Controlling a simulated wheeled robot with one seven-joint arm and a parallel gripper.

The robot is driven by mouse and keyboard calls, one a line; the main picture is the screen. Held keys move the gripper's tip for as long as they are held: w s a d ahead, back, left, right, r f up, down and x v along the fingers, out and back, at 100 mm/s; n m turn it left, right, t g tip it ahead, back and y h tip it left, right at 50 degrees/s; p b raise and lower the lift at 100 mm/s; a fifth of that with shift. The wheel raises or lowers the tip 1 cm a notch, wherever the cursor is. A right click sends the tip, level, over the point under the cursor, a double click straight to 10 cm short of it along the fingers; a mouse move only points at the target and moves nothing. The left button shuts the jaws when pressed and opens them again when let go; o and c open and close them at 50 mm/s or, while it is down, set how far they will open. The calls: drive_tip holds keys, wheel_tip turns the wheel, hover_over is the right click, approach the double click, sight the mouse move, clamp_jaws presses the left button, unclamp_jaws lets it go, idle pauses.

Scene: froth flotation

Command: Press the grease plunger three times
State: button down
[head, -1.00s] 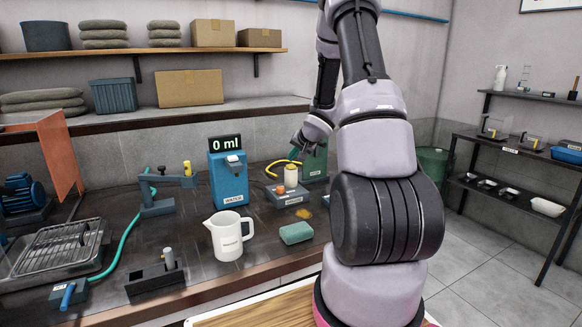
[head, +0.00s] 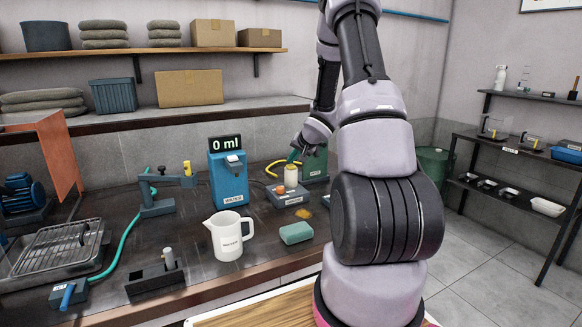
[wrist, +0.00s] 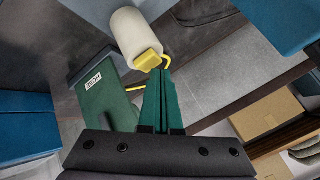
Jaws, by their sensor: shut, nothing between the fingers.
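A cream cylinder (head: 291,177) with a yellowish top stands on a small grey labelled box (head: 288,195) beside an orange button (head: 280,189). I cannot read any label naming the grease plunger, so I cannot tell which part it is. My gripper (head: 292,158) is shut and empty, just above the cylinder. In the wrist view my green fingers (wrist: 159,75) are together, their tips close to the yellow piece (wrist: 148,61) on the cylinder (wrist: 135,36); I cannot tell whether they touch. A green labelled box (head: 315,165) stands behind, partly hidden by my arm.
A blue water dispenser (head: 231,178) reading 0 ml stands left of the grey box. A white jug (head: 228,237) and green sponge (head: 296,233) are in front. A yellow hose (head: 270,170) runs behind the cylinder. A blue clamp-like stand (head: 157,200) is further left.

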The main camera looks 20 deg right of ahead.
sight(292, 166)
drive_tip(key=shift+f, duration=0.5)
idle(0.9)
drive_tip(key=shift+r, duration=0.9)
drive_tip(key=shift+r, duration=2.55)
idle(0.6)
